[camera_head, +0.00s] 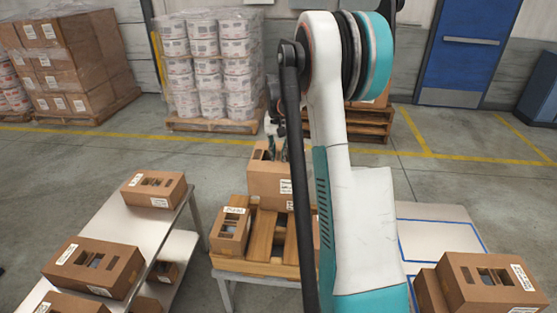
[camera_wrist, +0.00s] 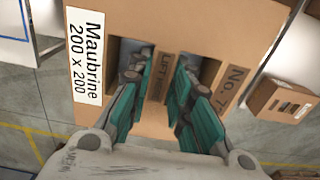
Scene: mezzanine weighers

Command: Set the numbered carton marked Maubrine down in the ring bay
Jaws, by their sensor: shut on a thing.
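The Maubrine carton (camera_wrist: 190,22) is brown, with a white label reading "Maubrine 200 x 200", a number starting "No. 7" and two hand holes in its top. In the wrist view my gripper (camera_wrist: 160,70) has its teal fingers in the two holes, shut on the strip between them marked "LIFT". In the head view the carton (camera_head: 264,182) is at the middle stand, partly behind my arm; I cannot tell whether it touches what is below. No ring mark shows; blue outlines (camera_head: 440,222) mark the right table.
A wooden pallet (camera_head: 262,235) on the middle stand holds a smaller carton (camera_head: 230,232). Several cartons stand on the left table (camera_head: 125,222). Two cartons (camera_head: 490,283) stand at the right table's near end; its outlined far part looks clear. Wrapped pallet loads (camera_head: 208,65) stand behind.

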